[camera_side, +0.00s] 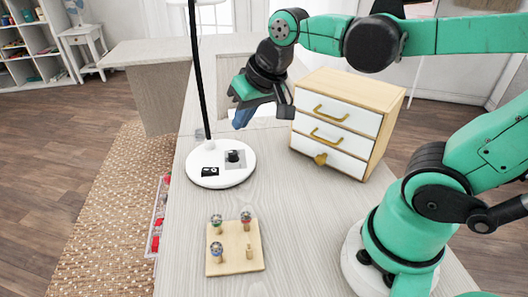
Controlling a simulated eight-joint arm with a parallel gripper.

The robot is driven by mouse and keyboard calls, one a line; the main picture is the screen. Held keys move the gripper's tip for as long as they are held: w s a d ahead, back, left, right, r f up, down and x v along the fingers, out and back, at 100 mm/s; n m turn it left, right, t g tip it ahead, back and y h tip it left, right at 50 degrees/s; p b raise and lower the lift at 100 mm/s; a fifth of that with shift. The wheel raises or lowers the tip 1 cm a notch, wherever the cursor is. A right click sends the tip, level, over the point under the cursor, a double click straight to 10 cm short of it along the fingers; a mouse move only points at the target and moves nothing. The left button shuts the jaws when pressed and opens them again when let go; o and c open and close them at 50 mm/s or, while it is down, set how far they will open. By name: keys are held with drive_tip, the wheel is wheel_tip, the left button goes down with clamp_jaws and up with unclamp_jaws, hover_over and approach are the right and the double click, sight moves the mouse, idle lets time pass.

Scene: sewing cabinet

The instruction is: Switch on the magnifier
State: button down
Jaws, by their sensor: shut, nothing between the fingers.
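The magnifier stands on the table left of centre. Its round white base (222,177) carries a thin black pole, and its white head (205,2) is cut off by the top edge. On the base are a small black switch (209,172) and a black knob (234,157) on a grey plate. I cannot tell which position the switch is in. My gripper (240,120) is shut and empty, with blue fingertips pointing down. It appears above and behind the base, to the right of the pole, apart from the controls.
A small cabinet (325,147) with white drawers and gold handles stands to the right of my gripper. A wooden board (240,262) with several pegs, some holding spools, lies in front of the base. A bin of red items (158,215) hangs at the table's left edge.

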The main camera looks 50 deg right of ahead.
sight(204, 171)
drive_tip(key=w+m+g+y, duration=0.1)
drive_tip(key=w+m+g, duration=0.2)
drive_tip(key=w+m, duration=0.3)
drive_tip(key=shift+w+a+r+m+g, duration=0.3)
drive_tip(key=shift+w+r+g, duration=0.15)
drive_tip(key=shift+w, duration=0.4)
drive_tip(key=f, duration=0.4)
drive_tip(key=w+a+f, duration=0.1)
drive_tip(key=f, duration=0.4)
drive_tip(key=w+f, duration=0.1)
drive_tip(key=f, duration=0.3)
drive_tip(key=shift+a+f, duration=0.4)
drive_tip(key=shift+f, duration=0.15)
drive_tip(key=shift+s, duration=0.1)
drive_tip(key=shift+s+d+r, duration=0.25)
drive_tip(key=shift+s+d, duration=0.2)
